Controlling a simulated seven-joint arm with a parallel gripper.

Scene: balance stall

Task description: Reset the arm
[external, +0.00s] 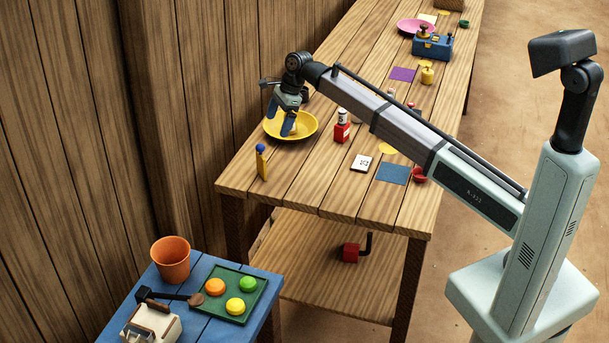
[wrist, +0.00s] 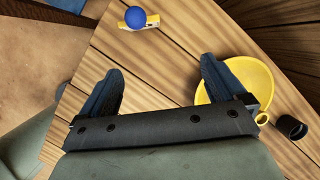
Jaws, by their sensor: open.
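My gripper (external: 283,121) is at the end of my outstretched arm, over the near left end of the wooden table (external: 325,187). In the wrist view my gripper (wrist: 158,92) has its two dark blue fingers wide apart, with only bare planks between them. One finger overlaps the yellow dish (external: 305,131) in both views; I cannot tell whether it touches. The dish shows at the right in the wrist view (wrist: 262,85). A yellow peg with a blue ball top (external: 262,163) stands apart from the fingers near the table's left edge.
A red bottle (external: 342,130), white card (external: 361,163), blue square (external: 392,174) and red cup (external: 419,175) are on the table. A blue box (external: 432,46) and pink plate (external: 415,26) are farther back. A low blue table (external: 205,328) holds an orange pot (external: 171,260) and green tray (external: 262,290).

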